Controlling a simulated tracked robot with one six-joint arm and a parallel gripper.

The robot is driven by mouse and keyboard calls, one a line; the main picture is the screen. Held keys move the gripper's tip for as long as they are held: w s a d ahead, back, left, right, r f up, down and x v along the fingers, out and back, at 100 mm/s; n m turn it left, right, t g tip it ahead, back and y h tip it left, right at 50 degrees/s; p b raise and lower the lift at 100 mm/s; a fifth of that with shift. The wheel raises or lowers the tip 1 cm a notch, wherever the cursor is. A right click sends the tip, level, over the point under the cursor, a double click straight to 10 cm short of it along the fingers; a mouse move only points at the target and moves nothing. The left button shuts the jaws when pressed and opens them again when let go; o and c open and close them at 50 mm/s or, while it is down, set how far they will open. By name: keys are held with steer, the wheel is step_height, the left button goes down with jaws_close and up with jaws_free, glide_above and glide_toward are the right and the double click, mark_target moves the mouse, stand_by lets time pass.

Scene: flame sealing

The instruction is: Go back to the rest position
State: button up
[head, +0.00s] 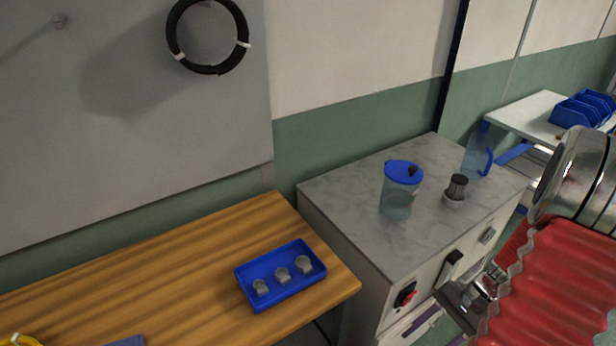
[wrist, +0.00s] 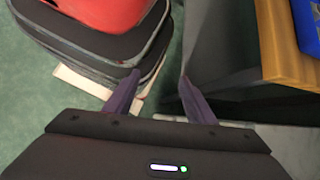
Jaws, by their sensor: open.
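My gripper (wrist: 158,88) shows in the wrist view with its two dark fingers apart. Nothing is between them; the green floor shows through the gap. The gripper hangs beside the wooden table (wrist: 285,45), whose edge is to its right, and the blue tray (wrist: 308,25) is cut off at the upper right corner. The blue tray (head: 262,296) lies on the wooden table (head: 190,262) and holds three small clear pieces (head: 282,275) in a row.
Blue bins (head: 580,108) are on a white bench behind. A black cable coil (head: 208,68) hangs on the wall panel.

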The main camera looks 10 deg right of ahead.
steer(key=w+a+r+n+t+h, duration=0.2)
steer(key=a+r+n, duration=0.5)
steer(key=r, duration=0.6)
steer(key=w+a+r+n+t+h, duration=0.2)
steer(key=a+r+n+t+h, duration=0.2)
steer(key=a+r, duration=0.8)
steer(key=r+n+h, duration=0.1)
steer(key=n, duration=0.1)
steer(key=shift+r+n+h, duration=0.35)
steer(key=shift+n+h, duration=0.05)
steer(key=shift+w+a, duration=0.1)
steer(key=shift+c, duration=0.5)
